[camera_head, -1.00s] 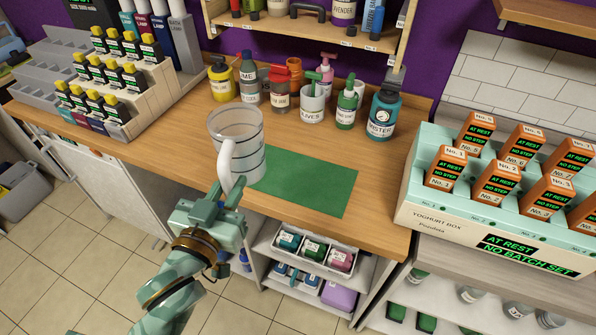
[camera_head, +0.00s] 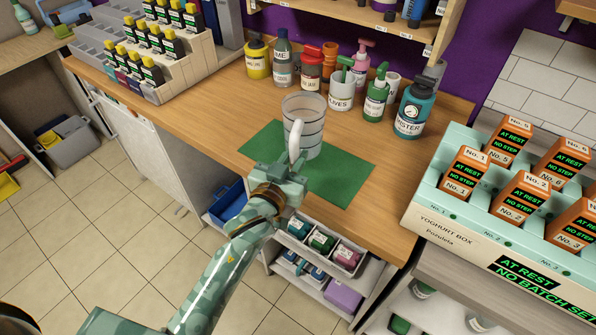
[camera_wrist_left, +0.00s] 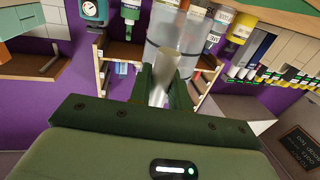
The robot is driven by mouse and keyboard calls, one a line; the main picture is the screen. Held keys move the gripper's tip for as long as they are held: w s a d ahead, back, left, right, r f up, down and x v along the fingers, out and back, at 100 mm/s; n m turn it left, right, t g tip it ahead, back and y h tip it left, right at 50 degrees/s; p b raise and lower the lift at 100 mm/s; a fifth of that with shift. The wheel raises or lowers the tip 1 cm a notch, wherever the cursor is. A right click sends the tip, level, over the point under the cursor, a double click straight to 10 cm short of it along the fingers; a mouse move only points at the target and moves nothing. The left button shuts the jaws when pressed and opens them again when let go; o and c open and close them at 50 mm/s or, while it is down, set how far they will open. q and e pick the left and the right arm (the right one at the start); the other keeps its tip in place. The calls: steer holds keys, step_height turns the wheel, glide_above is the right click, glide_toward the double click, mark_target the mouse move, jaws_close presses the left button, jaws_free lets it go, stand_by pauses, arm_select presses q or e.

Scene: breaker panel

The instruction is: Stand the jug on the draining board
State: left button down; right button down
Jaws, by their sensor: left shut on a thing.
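The jug (camera_head: 308,130) is clear with dark rings and a white handle. My left gripper (camera_head: 290,165) is shut on its handle, on the near side of the jug. The jug is upright over the green mat (camera_head: 335,186), which looks like the draining board; I cannot tell whether its base touches. In the left wrist view the jug (camera_wrist_left: 190,45) stands beyond the fingers (camera_wrist_left: 160,85), with the pale handle between them. My right gripper is not in view.
Labelled bottles and pots, including a blue-green one (camera_head: 411,110), stand behind the mat. A stepped rack (camera_head: 165,62) of small bottles is at the left. A pale yoghurt box (camera_head: 440,228) is at the right. The wooden counter (camera_head: 215,110) is clear left of the mat.

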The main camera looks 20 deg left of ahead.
arm_select(q)
steer(key=shift+w+f, duration=0.45)
steer(key=shift+f, duration=0.1)
steer(key=f+b, duration=0.2)
steer(key=f, duration=0.1)
steer(key=shift+w+d+f, duration=0.15)
steer(key=shift+w+f, duration=0.05)
steer(key=shift+f, duration=0.1)
steer(key=shift+r, duration=0.15)
steer(key=shift+f, duration=0.2)
steer(key=c, duration=1.3)
jaws_free()
steer(key=shift+r, duration=0.15)
